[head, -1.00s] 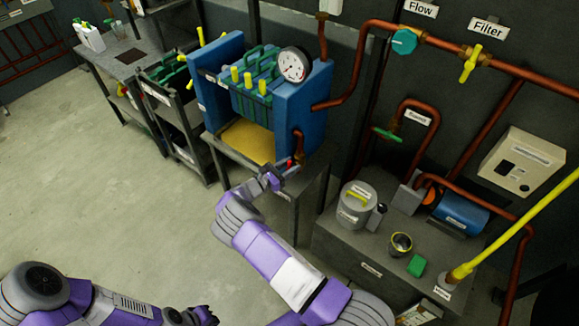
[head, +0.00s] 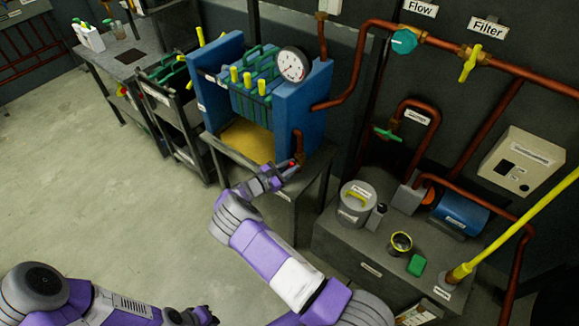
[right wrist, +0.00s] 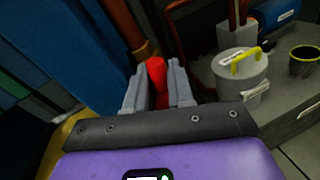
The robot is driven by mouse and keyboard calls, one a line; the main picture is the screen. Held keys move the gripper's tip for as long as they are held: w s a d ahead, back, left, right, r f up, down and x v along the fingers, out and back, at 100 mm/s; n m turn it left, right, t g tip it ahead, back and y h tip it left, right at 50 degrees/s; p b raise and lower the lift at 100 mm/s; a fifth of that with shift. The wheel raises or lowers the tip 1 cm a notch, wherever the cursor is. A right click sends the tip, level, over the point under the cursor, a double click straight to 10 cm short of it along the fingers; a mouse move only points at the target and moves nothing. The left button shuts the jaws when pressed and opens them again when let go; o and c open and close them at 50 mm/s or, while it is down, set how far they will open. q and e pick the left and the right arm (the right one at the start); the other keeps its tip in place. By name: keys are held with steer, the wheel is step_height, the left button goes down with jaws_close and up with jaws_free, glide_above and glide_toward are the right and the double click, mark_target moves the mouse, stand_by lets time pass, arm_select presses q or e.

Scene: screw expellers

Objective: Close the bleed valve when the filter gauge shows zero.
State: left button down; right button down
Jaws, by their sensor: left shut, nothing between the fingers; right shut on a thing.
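The blue filter press (head: 215,95) stands on a grey stand, with the round white filter gauge (head: 294,65) on its top right. The gauge needle is too small to read surely. The bleed valve's red handle (right wrist: 157,78) is between the fingers of my right gripper (right wrist: 160,88), which is shut on it. In the head view my right gripper (head: 287,172) is at the lower right corner of the press, beside a copper pipe. My left gripper (head: 205,316) is low at the bottom edge, shut and empty, away from the press.
A grey bench (head: 345,250) to the right holds a lidded grey pot (head: 353,212), an open can (head: 400,242), a green block (head: 417,265) and a blue pump (head: 461,213). Copper pipes run along the wall. The floor at left (head: 100,200) is clear.

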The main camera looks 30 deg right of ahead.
steer(key=m, duration=0.2)
steer(key=m+y, duration=0.1)
steer(key=m, duration=0.1)
steer(key=shift+s+d+f, duration=0.1)
steer(key=shift+s+f, duration=0.1)
steer(key=shift+s, duration=0.2)
steer(key=shift+s+d+f+m+t+y+b, duration=0.1)
steer(key=shift+f+m+t+y+b, duration=0.4)
steer(key=shift+m, duration=0.9)
steer(key=shift+s+a+f+m+t+y+b, duration=0.1)
steer(key=shift+m+t+y+b, duration=0.2)
steer(key=shift+m+t+b, duration=0.8)
steer(key=shift+s+d+f+m+t+y+b, duration=0.1)
steer(key=shift+f+m+y+b, duration=0.25)
steer(key=shift+m, duration=1.35)
steer(key=shift+r, duration=0.15)
steer(key=c, duration=1.1)
jaws_free()
steer(key=shift+c, duration=0.2)
